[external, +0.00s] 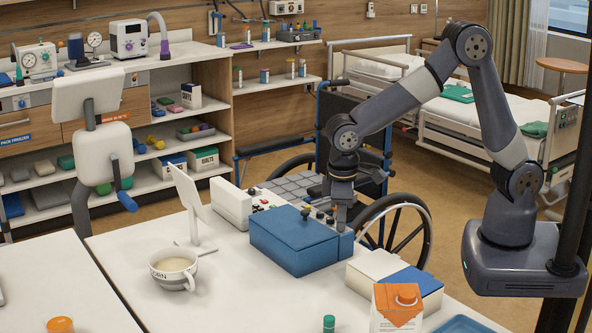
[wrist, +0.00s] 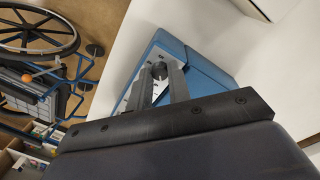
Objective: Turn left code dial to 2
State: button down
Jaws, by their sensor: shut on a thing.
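A blue box (external: 290,246) with a flat lid stands on the white table in the external view. Its blue side also shows in the wrist view (wrist: 203,68), next to a pale strip. My gripper (external: 341,222) points down at the box's right end. In the wrist view my gripper (wrist: 160,78) is shut on a small dark round dial (wrist: 159,70), one finger on each side. The dial's marks and number cannot be read, and the fingers partly hide the pale strip. I cannot tell from the pictures whether this is the left dial.
A white and blue box (external: 395,277) and an orange and white carton (external: 396,308) stand close to the right. A cup (external: 174,269) and a white stand (external: 190,210) are to the left. A wheelchair (external: 405,225) is behind the table. The table front is mostly clear.

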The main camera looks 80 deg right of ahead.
jog(key=shift+w+m, duration=0.1)
jog(key=shift+m, duration=0.7)
jog(key=c, duration=1.6)
grip_release()
notch_tip(320, 180, up, 11)
jog(key=shift+a, duration=0.45)
jog(key=shift+f, duration=0.2)
jog(key=f, duration=0.7)
jog(key=d+f, duration=0.1)
jog(key=f, duration=0.2)
jog(key=shift+f, duration=0.4)
jog(key=shift+a+r, duration=0.1)
jog(key=shift+r, duration=0.05)
